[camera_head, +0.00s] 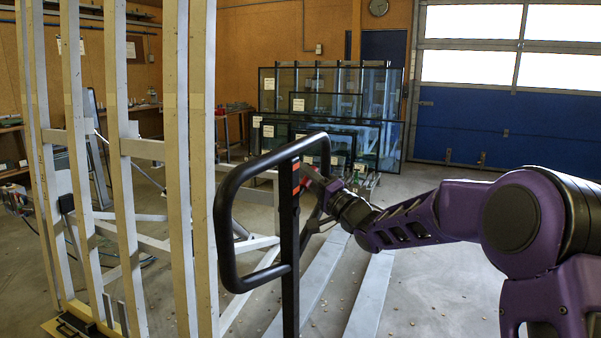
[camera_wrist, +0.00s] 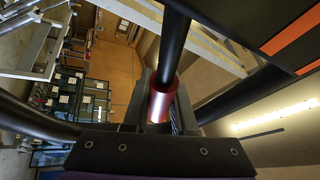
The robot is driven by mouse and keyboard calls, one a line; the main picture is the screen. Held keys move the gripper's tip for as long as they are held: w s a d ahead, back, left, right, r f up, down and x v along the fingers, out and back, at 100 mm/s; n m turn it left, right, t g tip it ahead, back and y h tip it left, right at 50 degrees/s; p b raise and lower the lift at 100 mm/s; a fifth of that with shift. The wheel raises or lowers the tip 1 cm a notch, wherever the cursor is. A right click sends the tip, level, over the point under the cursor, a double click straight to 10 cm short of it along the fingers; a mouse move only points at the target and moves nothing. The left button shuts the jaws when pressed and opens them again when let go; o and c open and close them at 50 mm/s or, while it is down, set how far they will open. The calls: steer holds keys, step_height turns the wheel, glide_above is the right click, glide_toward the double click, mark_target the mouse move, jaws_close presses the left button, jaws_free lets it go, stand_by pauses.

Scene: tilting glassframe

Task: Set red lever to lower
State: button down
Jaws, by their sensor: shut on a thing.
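The red lever (camera_wrist: 162,102) shows in the wrist view as a shiny red cylinder at the end of a dark rod. My gripper (camera_wrist: 161,92) is shut on it, with a finger on each side. In the head view my gripper (camera_head: 318,187) is at the right side of the black post, and a little red of the lever shows there. The post (camera_head: 291,235) has orange marks near its top and carries a black looped handle (camera_head: 222,215). The lever's exact tilt is hard to tell because my gripper and the post partly hide it.
Tall grey frame uprights (camera_head: 180,150) stand close on the left. Pale metal beams (camera_head: 370,295) run along the floor below my arm. A rack of glass panes (camera_head: 330,100) stands behind. Open floor (camera_head: 440,295) lies to the right.

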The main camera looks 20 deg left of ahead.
steer(key=c, duration=0.7)
jaws_free()
steer(key=shift+r, duration=0.1)
steer(key=v, duration=1.7)
steer(key=shift+s+d, duration=0.1)
steer(key=shift+d, duration=0.05)
